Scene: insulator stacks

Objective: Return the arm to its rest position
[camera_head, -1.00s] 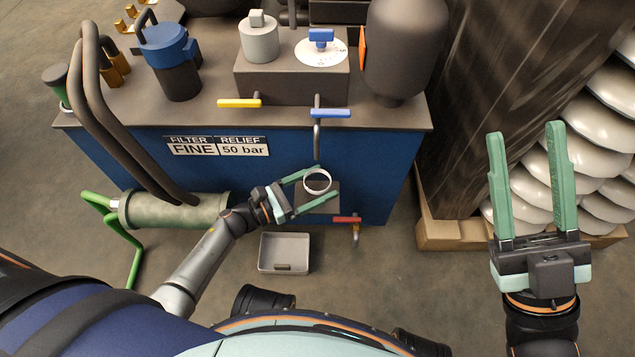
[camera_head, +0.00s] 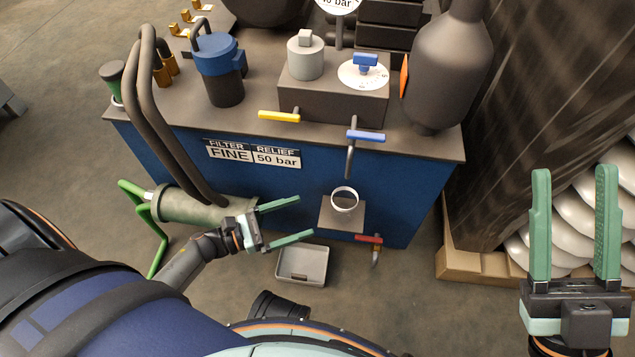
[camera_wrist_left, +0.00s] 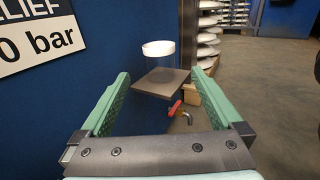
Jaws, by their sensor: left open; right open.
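My left gripper (camera_head: 286,222) is open and empty in front of the blue cabinet, left of a small grey shelf (camera_head: 341,217). A clear cup with a white rim (camera_head: 344,199) stands on that shelf. In the left wrist view the green fingers of my left gripper (camera_wrist_left: 160,105) are spread apart. The cup (camera_wrist_left: 158,50) and shelf (camera_wrist_left: 160,82) show beyond them, apart from the fingertips. My right gripper (camera_head: 574,225) is open and empty at the right of the head view, its fingers pointing up in the picture.
The blue cabinet (camera_head: 290,185) carries a yellow lever (camera_head: 279,116), a blue lever (camera_head: 365,136) and a red-handled tap (camera_head: 369,239). A grey tray (camera_head: 303,264) lies on the floor below. A grey-green cylinder (camera_head: 195,207) lies near my left wrist. White stacked insulators stand at the right.

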